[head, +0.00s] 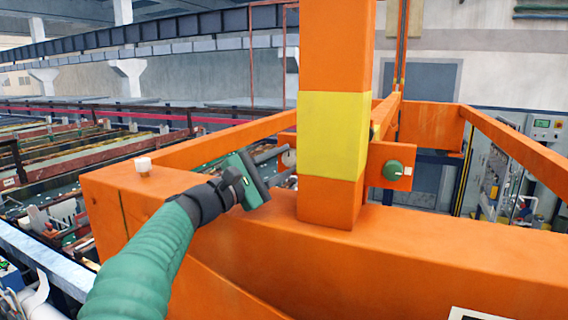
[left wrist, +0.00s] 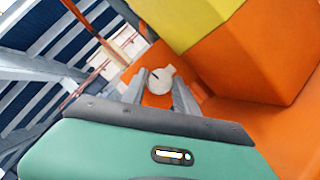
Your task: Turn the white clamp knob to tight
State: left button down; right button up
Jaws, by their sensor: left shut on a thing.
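The white clamp knob (left wrist: 160,81) is a round knob with a dark mark line on its face, set on an orange plate in the left wrist view. My left gripper (left wrist: 159,78) has its two grey fingers on either side of the knob, shut on it. In the head view the knob (head: 288,158) shows as a small pale disc left of the post, partly hidden by the fingers of my green and black left gripper. My right gripper is in neither view.
A thick orange post (head: 331,206) with a yellow band (head: 333,135) stands right of my left gripper. A green knob (head: 393,170) sits on an orange plate right of the post. A small white cap (head: 143,165) stands on the orange beam (head: 430,250) frame's left corner.

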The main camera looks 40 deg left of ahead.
pick_arm(q)
jog(key=shift+a+f+m+g+b, duration=0.1)
jog(key=shift+f+m+g+b, duration=0.3)
jog(key=shift+m, duration=0.6)
jog(key=shift+r+m+g+b, duration=0.1)
jog(key=shift+m+g+b, duration=0.35)
jog(key=shift+m, duration=0.25)
jog(key=m, duration=0.1)
jog(key=m+g, duration=0.1)
jog(key=shift+r+m, duration=0.2)
jog(key=shift+m, duration=0.1)
jog(key=m+g, duration=0.1)
jog(key=m, duration=0.1)
jog(key=m+g+y, duration=0.1)
jog(key=m, duration=0.1)
jog(key=shift+r+g+p, duration=0.25)
jog(key=shift+g+p, duration=0.1)
jog(key=m, duration=0.1)
jog(key=m+g+y, duration=0.1)
jog(key=shift+d+m+p, duration=0.25)
jog(key=shift+m+p, duration=0.05)
jog(key=shift+p, duration=0.05)
jog(key=shift+m+g+y, duration=0.4)
jog(key=shift+m+y, duration=0.3)
